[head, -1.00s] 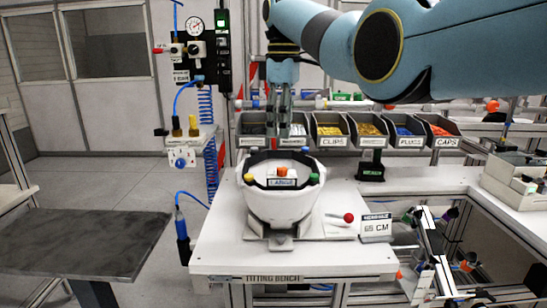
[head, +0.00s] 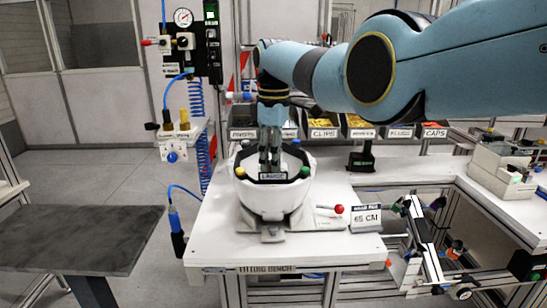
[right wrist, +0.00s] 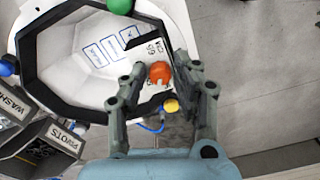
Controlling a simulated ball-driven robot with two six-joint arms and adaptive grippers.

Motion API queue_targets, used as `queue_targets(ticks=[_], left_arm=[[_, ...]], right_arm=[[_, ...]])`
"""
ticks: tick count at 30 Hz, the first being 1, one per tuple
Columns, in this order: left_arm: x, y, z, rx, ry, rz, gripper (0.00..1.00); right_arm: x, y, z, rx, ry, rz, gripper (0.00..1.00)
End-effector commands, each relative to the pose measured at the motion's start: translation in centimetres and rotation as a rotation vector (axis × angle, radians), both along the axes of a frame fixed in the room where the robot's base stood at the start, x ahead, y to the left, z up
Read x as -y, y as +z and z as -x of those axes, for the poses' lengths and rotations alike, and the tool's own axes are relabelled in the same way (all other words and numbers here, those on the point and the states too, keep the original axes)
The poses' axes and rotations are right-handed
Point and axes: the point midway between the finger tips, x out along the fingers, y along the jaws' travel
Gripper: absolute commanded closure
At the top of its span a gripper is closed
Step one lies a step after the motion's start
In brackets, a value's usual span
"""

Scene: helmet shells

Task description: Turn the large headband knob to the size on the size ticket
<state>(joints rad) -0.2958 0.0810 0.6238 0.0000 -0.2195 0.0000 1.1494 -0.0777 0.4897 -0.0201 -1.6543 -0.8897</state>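The white helmet shell (head: 272,199) sits upside down on its stand on the fitting bench, with a black headband ring inside its rim. The orange headband knob (right wrist: 160,72) shows in the right wrist view, between and just beyond the fingertips. My right gripper (right wrist: 152,76) is open and points down into the shell; in the head view (head: 270,165) it hides the knob. Whether a finger touches the knob I cannot tell. The size ticket (head: 367,218) stands right of the shell and reads 65 CM. A LARGE label (head: 272,176) shows below the fingers. My left gripper is not in view.
Green (right wrist: 120,5), blue (right wrist: 6,68) and yellow (right wrist: 171,105) knobs sit around the shell's rim. A red-tipped lever (head: 339,209) lies right of the stand. Labelled bins (head: 324,132) line the back. A grey table (head: 75,240) stands at left.

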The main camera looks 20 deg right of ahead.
Motion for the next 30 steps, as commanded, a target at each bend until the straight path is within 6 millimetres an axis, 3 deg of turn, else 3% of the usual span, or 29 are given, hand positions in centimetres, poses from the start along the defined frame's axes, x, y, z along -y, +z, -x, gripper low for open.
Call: queue_targets(ticks=[1, 6, 19, 30], left_arm=[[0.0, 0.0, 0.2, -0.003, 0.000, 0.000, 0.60], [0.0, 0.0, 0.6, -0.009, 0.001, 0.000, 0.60], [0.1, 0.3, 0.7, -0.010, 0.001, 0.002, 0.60], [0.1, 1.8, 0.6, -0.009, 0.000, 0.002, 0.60]], right_arm=[[0.0, 0.0, 0.0, 0.000, 0.000, 0.000, 0.79], [0.0, 0.0, 0.0, 0.000, 0.000, 0.000, 1.00], [0.0, 0.1, 0.0, -0.001, -0.058, 0.000, 1.00], [0.0, 0.2, 0.0, -0.002, -0.335, -0.001, 1.00]])
